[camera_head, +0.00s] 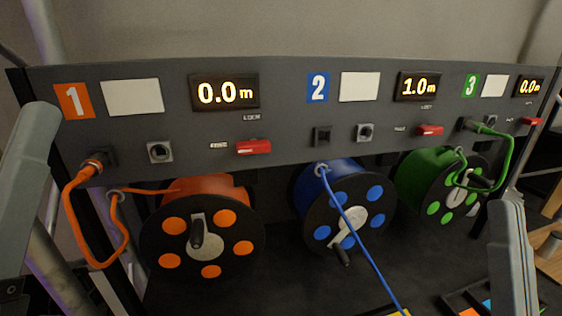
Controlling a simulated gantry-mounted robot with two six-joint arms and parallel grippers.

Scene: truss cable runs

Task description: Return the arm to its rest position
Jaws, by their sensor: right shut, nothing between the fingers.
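My right arm (515,265) rises from the lower right corner in the head view, in front of the green reel's right side. My right gripper (508,210) is shut and empty there, apart from the cables as far as I can see. A grey link of my left arm (25,165) stands at the left edge. My left gripper is not in view. The blue cable (362,243) runs from a ring above the blue reel (345,205) down past the bottom edge, so its far end is hidden.
The dark panel (290,120) spans the scene above the orange reel (205,230), blue reel and green reel (440,185). The orange cable (75,205) and green cable (508,150) loop to panel sockets. Displays read 0.0, 1.0 and 0.0 m. Coloured trays (480,303) lie lower right.

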